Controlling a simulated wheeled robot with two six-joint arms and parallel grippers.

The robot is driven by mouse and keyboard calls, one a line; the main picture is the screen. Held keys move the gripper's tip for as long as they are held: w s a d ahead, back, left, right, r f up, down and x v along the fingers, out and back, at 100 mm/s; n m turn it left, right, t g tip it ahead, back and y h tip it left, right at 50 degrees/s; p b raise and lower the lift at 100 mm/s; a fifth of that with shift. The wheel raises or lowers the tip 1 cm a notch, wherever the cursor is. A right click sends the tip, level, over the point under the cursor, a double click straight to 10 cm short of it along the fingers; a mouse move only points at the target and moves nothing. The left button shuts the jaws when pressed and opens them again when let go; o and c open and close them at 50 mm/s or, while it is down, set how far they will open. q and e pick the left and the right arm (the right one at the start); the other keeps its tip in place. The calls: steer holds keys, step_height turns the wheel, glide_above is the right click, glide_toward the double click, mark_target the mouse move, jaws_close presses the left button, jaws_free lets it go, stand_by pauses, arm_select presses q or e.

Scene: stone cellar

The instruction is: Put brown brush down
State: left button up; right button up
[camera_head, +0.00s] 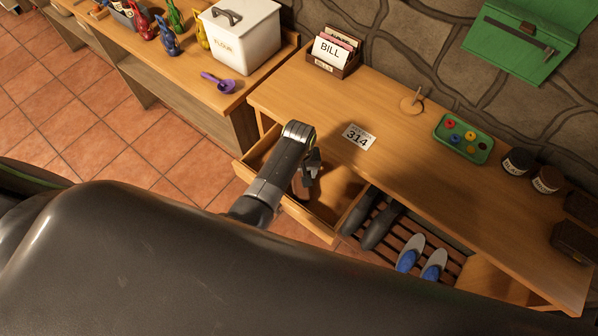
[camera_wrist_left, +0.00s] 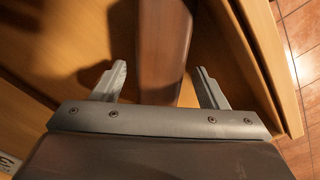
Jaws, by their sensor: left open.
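A brown wooden piece, apparently the brown brush (camera_wrist_left: 165,45), stands between the spread fingers of my left gripper (camera_wrist_left: 161,68) in the left wrist view. Its lower end is hidden behind the gripper body, and I cannot tell whether a finger touches it. In the head view my left gripper (camera_head: 311,166) is over the open drawer (camera_head: 325,222) at the left end of the desk, with its fingers open. The brush shows there only as a small reddish-brown patch (camera_head: 299,188) beside the gripper. My right gripper is not in view.
On the desk (camera_head: 400,140) are a 314 card (camera_head: 358,137), a bill box (camera_head: 333,52), a green tray (camera_head: 463,138), two dark jars (camera_head: 517,162) and two dark blocks (camera_head: 574,241). Shoes (camera_head: 410,253) stand on a slatted rack below.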

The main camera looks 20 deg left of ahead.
mark_target(299, 175)
arm_select(q)
step_height(299, 175, up, 6)
steer(key=p, duration=0.6)
steer(key=shift+r, duration=2.7)
